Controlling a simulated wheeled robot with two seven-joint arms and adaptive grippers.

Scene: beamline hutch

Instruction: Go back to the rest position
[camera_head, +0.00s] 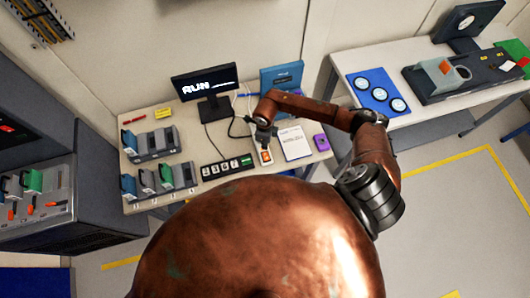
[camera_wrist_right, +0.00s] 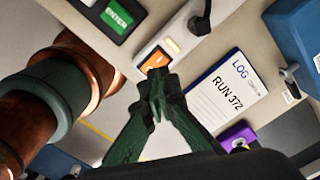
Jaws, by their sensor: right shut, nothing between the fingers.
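My right gripper (camera_head: 263,136) is over the desk, at the end of my copper-coloured arm, which bends in from the right in the head view. In the right wrist view its dark fingers (camera_wrist_right: 157,88) are closed together with nothing between them. The fingertips appear just in front of an orange switch (camera_wrist_right: 155,61) on a white strip; whether they touch it I cannot tell. The switch also shows below the gripper in the head view (camera_head: 265,157). My left gripper is not in view.
On the desk (camera_head: 228,133) are a monitor reading RUN (camera_head: 206,83), a black key panel (camera_head: 227,167), a log sheet (camera_head: 294,143), a purple object (camera_head: 321,142) and slotted racks (camera_head: 155,142). A second table (camera_head: 345,65) stands at right; open floor (camera_head: 450,200) lies below it.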

